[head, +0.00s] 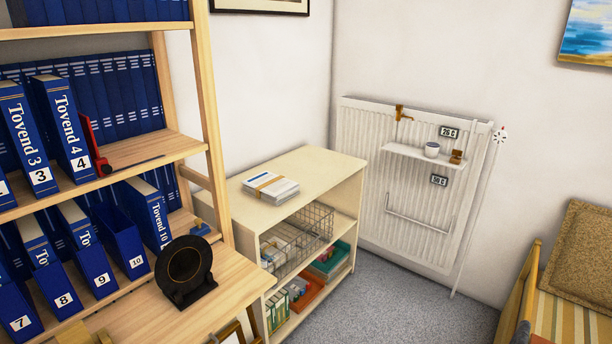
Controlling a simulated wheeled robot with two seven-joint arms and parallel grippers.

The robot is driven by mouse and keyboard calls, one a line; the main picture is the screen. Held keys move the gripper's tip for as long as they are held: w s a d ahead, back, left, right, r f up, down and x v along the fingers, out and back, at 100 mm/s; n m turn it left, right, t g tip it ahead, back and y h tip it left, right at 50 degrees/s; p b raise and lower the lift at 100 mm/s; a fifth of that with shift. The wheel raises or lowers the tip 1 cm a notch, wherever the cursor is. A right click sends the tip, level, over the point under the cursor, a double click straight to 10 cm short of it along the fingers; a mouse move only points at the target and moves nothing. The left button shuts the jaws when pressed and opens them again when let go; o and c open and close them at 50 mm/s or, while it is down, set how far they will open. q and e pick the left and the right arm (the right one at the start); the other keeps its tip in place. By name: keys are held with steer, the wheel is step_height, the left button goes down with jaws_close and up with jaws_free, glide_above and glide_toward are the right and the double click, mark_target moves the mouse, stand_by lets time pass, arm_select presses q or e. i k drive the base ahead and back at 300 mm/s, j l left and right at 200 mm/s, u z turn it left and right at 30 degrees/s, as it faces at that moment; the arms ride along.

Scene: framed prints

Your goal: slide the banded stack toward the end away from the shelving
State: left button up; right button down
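The banded stack (269,187) is a pile of white and blue paper items with a tan band around it. It lies flat on top of a low cream cabinet (318,168), near the cabinet's left front end. That end stands close to the tall wooden shelving (212,130) on the left. The cabinet's other end is toward the radiator. Neither of my grippers shows in the head view.
The cabinet top beyond the stack is bare. Below are wire baskets (308,225) and boxes. Blue binders (62,125) fill the shelving, with a black round object (184,266) on its desk. A white radiator (365,135) stands behind; a striped seat (570,315) is at right.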

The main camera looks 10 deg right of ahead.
mark_target(270, 189)
steer(key=i+l+z, duration=0.15)
steer(key=i+z, duration=0.55)
steer(key=i, duration=0.2)
steer(key=i+z, duration=0.3)
steer(key=i, duration=0.15)
steer(key=i+l+u, duration=0.1)
steer(key=i+u, duration=0.2)
steer(key=i+l+u, duration=0.3)
steer(key=i+j, duration=0.1)
steer(key=i, duration=0.05)
